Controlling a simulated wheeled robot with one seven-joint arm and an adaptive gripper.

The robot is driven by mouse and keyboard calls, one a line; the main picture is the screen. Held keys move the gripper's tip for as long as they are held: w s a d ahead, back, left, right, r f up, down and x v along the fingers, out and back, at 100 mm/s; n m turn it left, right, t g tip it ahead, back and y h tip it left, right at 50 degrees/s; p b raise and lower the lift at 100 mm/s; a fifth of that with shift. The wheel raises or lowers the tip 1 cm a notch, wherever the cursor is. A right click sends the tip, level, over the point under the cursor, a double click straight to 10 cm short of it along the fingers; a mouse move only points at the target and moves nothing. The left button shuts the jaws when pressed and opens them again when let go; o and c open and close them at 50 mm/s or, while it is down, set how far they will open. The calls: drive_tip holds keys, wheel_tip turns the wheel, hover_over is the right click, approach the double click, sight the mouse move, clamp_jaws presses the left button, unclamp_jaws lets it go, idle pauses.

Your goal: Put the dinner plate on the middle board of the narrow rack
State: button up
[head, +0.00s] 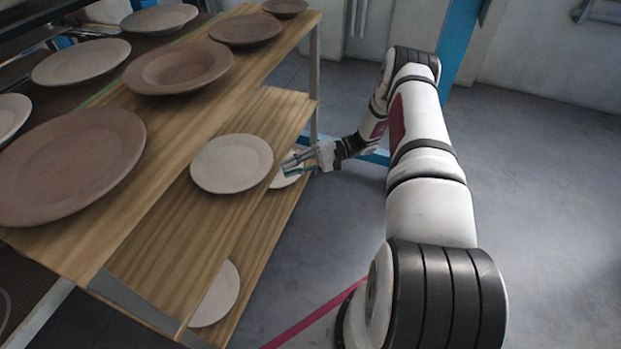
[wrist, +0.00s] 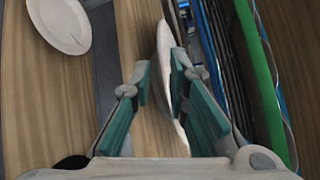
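The dinner plate (head: 288,178), pale grey, is at my gripper (head: 291,161) by the far right side of the narrow rack (head: 165,235). In the head view the middle board (head: 262,120) hides its left part. In the wrist view the plate (wrist: 163,45) appears nearly edge-on between the teal finger pads of my gripper (wrist: 160,82), turned steeply against the boards. Another pale plate (head: 232,163) lies flat on the middle board.
Brown plates, including a large one (head: 70,165), lie on the top board. A third pale plate (head: 218,295) lies on the lower board, partly hidden. A metal post (head: 314,70) stands at the rack's far corner. The floor (head: 560,180) to the right is clear.

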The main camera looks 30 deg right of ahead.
drive_tip(key=s+a+r+n+g+h, duration=0.1)
drive_tip(key=a+r+n+g+h, duration=0.15)
drive_tip(key=r, duration=0.65)
drive_tip(key=s+a+r+n+g+h, duration=0.1)
drive_tip(key=s+a+r+g, duration=0.2)
drive_tip(key=r, duration=0.6)
drive_tip(key=s+a+r+n+g+h, duration=0.1)
drive_tip(key=s+a+r+h, duration=0.1)
drive_tip(key=s+a+r, duration=0.3)
drive_tip(key=s+a+r+n+g+h, duration=0.1)
drive_tip(key=s+a+r+h, duration=0.15)
drive_tip(key=r, duration=0.45)
drive_tip(key=s+a+r+h, duration=0.1)
drive_tip(key=s+r+h, duration=0.15)
drive_tip(key=s, duration=0.45)
drive_tip(key=s+a+r+h, duration=0.1)
drive_tip(key=s+r+h, duration=0.1)
drive_tip(key=s+r, duration=0.35)
drive_tip(key=s+d+f+t+h, duration=0.1)
drive_tip(key=s+t+h, duration=0.1)
drive_tip(key=s, duration=0.5)
drive_tip(key=s+d+f+t+h, duration=0.2)
drive_tip(key=s, duration=0.5)
drive_tip(key=shift+s+n, duration=0.15)
drive_tip(key=shift+n, duration=0.2)
